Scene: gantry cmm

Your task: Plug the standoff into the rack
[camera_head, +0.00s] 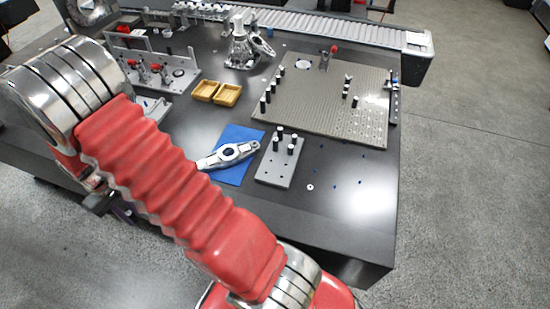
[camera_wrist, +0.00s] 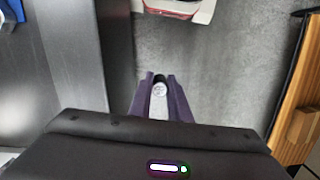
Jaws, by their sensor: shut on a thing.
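In the wrist view my gripper (camera_wrist: 160,82) is shut on a standoff (camera_wrist: 160,90), a small pale grey round piece with a dark top between two dark purple fingers. Bare floor lies behind the fingers, so it is held clear of the table top. In the head view my arm hides most of the gripper, and I cannot make out the standoff there. The rack (camera_head: 270,175), a grey block with holes, lies near the table's front edge. Several black standoffs with pale tops (camera_head: 291,149) stand at its far part; its near part looks bare.
A blue mat (camera_head: 232,170) with a metal part (camera_head: 229,154) lies left of the rack. A tan perforated plate (camera_head: 330,105) with several pegs lies behind it. The table's front right is mostly clear.

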